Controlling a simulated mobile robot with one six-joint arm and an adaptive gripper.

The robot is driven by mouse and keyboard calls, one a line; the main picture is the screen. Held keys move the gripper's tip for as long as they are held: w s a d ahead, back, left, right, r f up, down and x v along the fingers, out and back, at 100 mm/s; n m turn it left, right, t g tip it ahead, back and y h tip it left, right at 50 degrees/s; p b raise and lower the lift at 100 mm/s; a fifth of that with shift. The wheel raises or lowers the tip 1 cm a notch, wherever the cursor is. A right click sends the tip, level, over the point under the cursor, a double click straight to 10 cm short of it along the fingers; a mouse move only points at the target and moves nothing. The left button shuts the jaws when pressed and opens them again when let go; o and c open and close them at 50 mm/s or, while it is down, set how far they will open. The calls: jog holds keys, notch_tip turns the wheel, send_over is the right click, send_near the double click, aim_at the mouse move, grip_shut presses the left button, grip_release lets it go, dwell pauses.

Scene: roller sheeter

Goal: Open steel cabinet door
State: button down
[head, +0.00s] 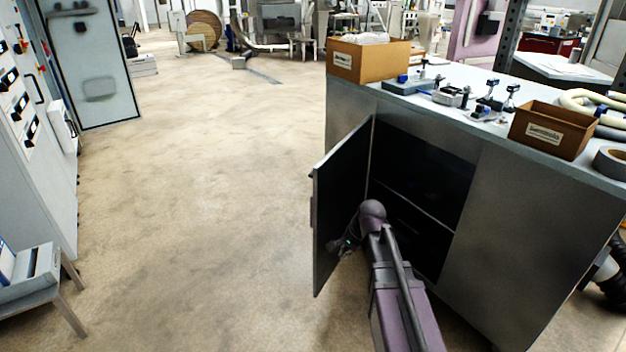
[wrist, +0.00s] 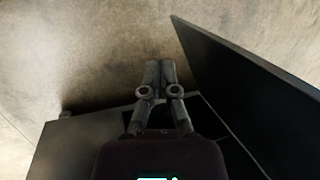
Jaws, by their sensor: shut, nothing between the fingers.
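The steel cabinet (head: 530,220) stands on the right in the head view. Its door (head: 338,200) is swung out wide, with the dark interior (head: 425,170) and a shelf edge showing. A small part of the handle shows at the door's outer edge (head: 312,176). My gripper (head: 343,246) is low beside the door's inner face; the head view does not show whether they touch. In the wrist view my gripper (wrist: 158,75) has its fingers together and empty, with the dark door panel (wrist: 245,80) to the right, apart from the fingertips.
Cardboard boxes (head: 365,60) and (head: 550,130) a labelled box, small tools and a tape roll (head: 611,162) lie on the cabinet's top. The floor (head: 200,190) left of the door is clear. A grey panel unit (head: 35,120) and a small stand (head: 40,280) are at left.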

jog(key=w+d+r+m+t+y+p, duration=0.1)
jog(key=w+r+m+t+y+p, duration=0.2)
jog(key=w+r+m+p, duration=0.6)
jog(key=w+r+m, duration=0.5)
jog(key=w+m, duration=0.1)
jog(key=w, duration=0.2)
jog(key=shift+d+r+t, duration=0.15)
jog(key=shift+r+t, duration=0.15)
jog(key=shift+r, duration=0.05)
jog(key=shift+f, duration=0.1)
